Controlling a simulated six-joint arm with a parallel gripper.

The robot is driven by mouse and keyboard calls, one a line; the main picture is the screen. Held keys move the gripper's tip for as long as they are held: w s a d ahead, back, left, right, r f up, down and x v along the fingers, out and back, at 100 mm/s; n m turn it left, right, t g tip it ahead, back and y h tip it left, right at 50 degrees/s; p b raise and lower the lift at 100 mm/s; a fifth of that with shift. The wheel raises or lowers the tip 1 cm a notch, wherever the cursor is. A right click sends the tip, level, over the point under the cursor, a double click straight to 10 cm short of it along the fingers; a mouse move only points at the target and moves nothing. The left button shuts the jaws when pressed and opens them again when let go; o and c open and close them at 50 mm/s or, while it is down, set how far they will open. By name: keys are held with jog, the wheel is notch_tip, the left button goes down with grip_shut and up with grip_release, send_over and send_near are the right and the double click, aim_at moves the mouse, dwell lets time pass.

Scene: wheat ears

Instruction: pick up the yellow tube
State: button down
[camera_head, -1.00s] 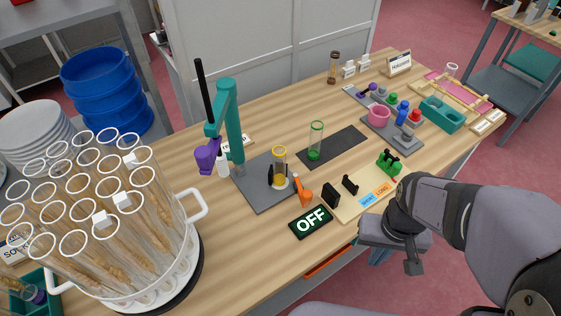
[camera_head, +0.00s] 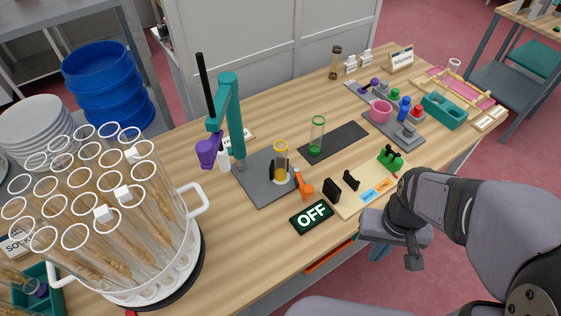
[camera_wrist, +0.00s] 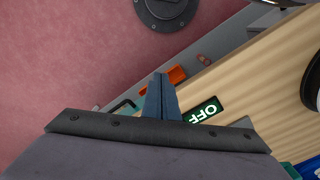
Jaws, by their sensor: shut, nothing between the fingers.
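The yellow tube (camera_head: 281,160) is a clear tube with a yellow rim and yellowish contents near its base. It stands upright on a grey plate (camera_head: 262,195) in the middle of the table, beside a small orange piece (camera_head: 303,187). My gripper (camera_head: 414,262) is off the table's front edge, right of and well apart from the tube. In the wrist view my gripper (camera_wrist: 162,92) has its fingers together with nothing between them, pointing towards the floor and table edge. The yellow tube does not show in the wrist view.
A green-rimmed tube (camera_head: 317,136) stands behind right on a dark mat (camera_head: 345,138). A teal stand (camera_head: 232,120) rises behind left. A white carousel (camera_head: 180,262) of tall tubes fills the left. An OFF sign (camera_head: 312,216) and a pale board (camera_head: 347,208) lie in front.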

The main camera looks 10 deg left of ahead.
dwell(0.3)
jog(key=c, duration=1.2)
grip_release()
